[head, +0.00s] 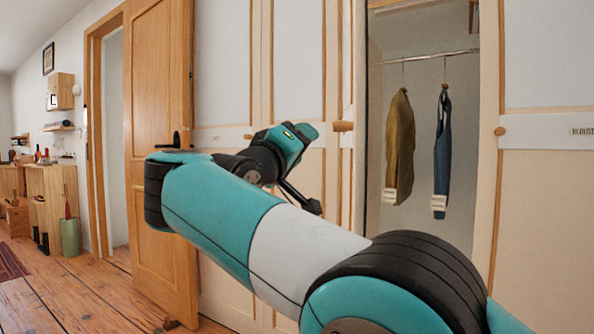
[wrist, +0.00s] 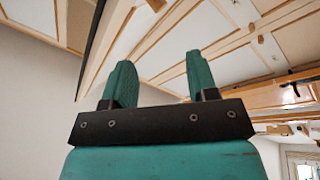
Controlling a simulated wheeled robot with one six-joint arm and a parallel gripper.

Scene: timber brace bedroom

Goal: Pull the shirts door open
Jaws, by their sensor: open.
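The wardrobe front (head: 235,60) has pale panels with timber trim. Right of centre in the head view, one compartment is open, with a mustard garment (head: 400,148) and a blue garment (head: 442,150) hanging from a rail. A narrow door (head: 346,60) stands at the left of this opening, seen nearly edge-on, with a wooden knob (head: 343,126). I cannot read a label naming the shirts door. My gripper (wrist: 160,62) has its two teal fingers apart, with nothing held between them. Pale trimmed panels (wrist: 165,40) lie beyond the fingers. In the head view my arm hides the lower wardrobe front.
A shut panel with a knob (head: 500,131) and a partly cut-off label (head: 582,131) is at the right. A wooden room door (head: 158,80) stands open at the left, near a cabinet (head: 50,205) and a green bin (head: 70,237).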

